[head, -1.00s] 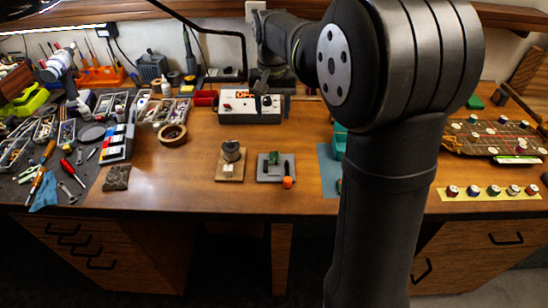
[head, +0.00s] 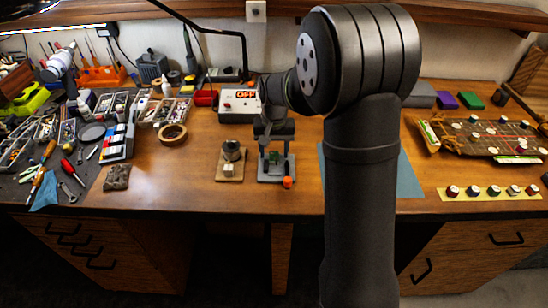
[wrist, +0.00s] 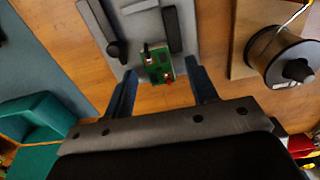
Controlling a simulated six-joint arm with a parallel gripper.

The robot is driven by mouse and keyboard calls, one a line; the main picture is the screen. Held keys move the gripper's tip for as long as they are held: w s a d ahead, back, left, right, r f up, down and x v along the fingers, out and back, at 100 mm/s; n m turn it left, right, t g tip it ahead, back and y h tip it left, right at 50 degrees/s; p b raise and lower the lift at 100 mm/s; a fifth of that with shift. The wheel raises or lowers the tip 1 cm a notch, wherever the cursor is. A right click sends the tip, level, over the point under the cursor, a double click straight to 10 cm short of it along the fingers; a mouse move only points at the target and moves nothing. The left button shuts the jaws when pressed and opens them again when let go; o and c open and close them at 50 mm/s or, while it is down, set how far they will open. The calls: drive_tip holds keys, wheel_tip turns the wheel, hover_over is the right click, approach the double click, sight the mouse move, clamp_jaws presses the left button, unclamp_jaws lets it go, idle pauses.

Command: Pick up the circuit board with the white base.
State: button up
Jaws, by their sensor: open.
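A small green circuit board (head: 274,157) stands at a light grey base plate (head: 272,180), between dark bars. In the wrist view the green board (wrist: 158,66) shows small components, one of them red, at the near end of the grey plate (wrist: 147,32). I cannot make out a separate white base under it. My gripper (head: 276,142) is directly above the plate, pointing down. In the wrist view my gripper (wrist: 161,68) is open, with one finger on each side of the board and visible gaps between.
A wooden block with a dark spool (head: 231,151) stands left of the plate; the spool (wrist: 286,58) is close on the right in the wrist view. An orange knob (head: 288,182) is at the plate's front. A white control box (head: 240,106) stands behind. A blue mat (head: 409,180) lies right.

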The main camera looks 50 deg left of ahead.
drive_tip(key=shift+f, duration=0.2)
drive_tip(key=c, duration=1)
drive_tip(key=shift+c, duration=0.2)
drive_tip(key=shift+r, duration=0.1)
